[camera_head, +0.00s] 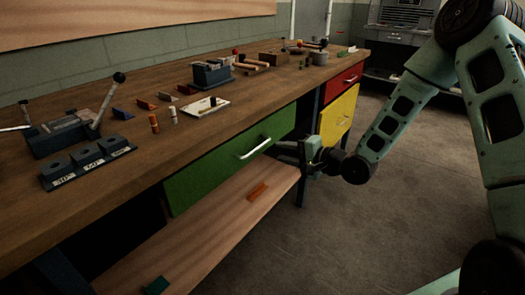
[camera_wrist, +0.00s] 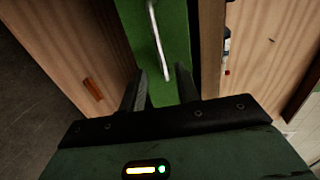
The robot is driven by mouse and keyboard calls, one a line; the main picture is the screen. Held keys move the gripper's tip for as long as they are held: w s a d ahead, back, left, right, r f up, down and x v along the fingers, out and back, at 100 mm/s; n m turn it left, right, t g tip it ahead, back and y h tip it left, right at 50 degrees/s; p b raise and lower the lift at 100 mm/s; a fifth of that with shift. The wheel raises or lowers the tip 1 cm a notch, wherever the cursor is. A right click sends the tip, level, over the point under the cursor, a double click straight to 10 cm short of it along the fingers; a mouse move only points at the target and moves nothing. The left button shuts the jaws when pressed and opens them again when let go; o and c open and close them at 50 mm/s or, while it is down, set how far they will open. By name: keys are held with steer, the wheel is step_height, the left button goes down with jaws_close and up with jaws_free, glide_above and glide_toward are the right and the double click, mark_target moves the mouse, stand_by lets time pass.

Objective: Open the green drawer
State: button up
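The green drawer (camera_head: 215,168) is under the front edge of the workbench, and its front looks flush with the bench. Its pale bar handle (camera_head: 255,149) sticks out from the front. In the wrist view the green front (camera_wrist: 176,30) fills the upper middle, with the handle (camera_wrist: 155,35) running down it. My gripper (camera_head: 287,149) is at the right end of the handle. In the wrist view its two fingers (camera_wrist: 163,86) are apart, and the near end of the handle shows between their tips. I cannot tell whether they touch it.
The workbench top (camera_head: 130,190) holds several tools and blocks. A lower shelf (camera_head: 220,220) carries an orange piece (camera_head: 258,191). A red drawer (camera_head: 343,80) and a yellow door (camera_head: 338,117) are farther right. The floor (camera_head: 340,230) in front is clear.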

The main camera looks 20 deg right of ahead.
steer(key=x, duration=0.8)
steer(key=shift+w+b, duration=0.2)
steer(key=shift+b, duration=0.15)
steer(key=shift+a, duration=0.15)
jaws_close()
